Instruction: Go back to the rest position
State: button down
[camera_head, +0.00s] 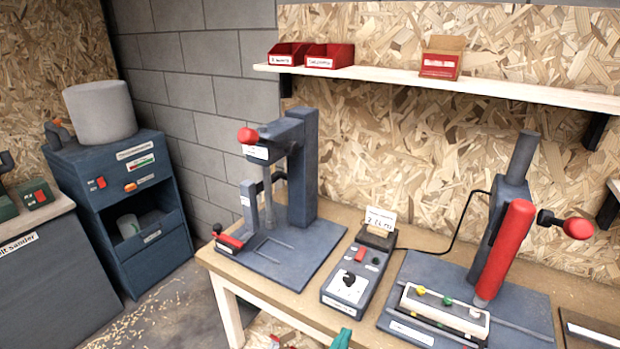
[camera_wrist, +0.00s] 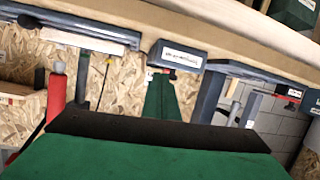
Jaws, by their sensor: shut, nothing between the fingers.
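My gripper (camera_wrist: 165,82) shows in the wrist view as a narrow green pair of fingers, shut together with nothing between them. Behind them, my broad green gripper body with a dark edge fills the bottom of that view. In the head view only a small green part of my gripper (camera_head: 341,340) shows at the bottom edge, in front of the workbench (camera_head: 240,279). The rest of my arm is out of that view. The wrist view looks upside down, and the fingertips appear in front of the control box (camera_wrist: 178,55); I cannot tell the gap.
On the bench stand a dark press (camera_head: 302,170) at left, the control box (camera_head: 357,277) and a red-handled press (camera_head: 503,250) holding a white tray (camera_head: 445,312). A shelf (camera_head: 400,76) with red bins runs above. A blue cabinet (camera_head: 130,195) stands left; floor shows between.

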jog(key=s+a+f+n+t+y, duration=0.1)
jog(key=s+a+f+n+y, duration=0.35)
jog(key=s+f, duration=0.9)
jog(key=s+a+r, duration=0.1)
jog(key=s, duration=0.8)
jog(key=s+a+r+y, duration=0.1)
jog(key=s+r, duration=0.1)
jog(key=s, duration=0.8)
jog(key=shift+s+a+m+t, duration=0.3)
jog(key=shift+a+m+t, duration=0.05)
jog(key=shift+t, duration=0.05)
jog(key=shift+r+y, duration=0.1)
jog(key=shift+y, duration=0.15)
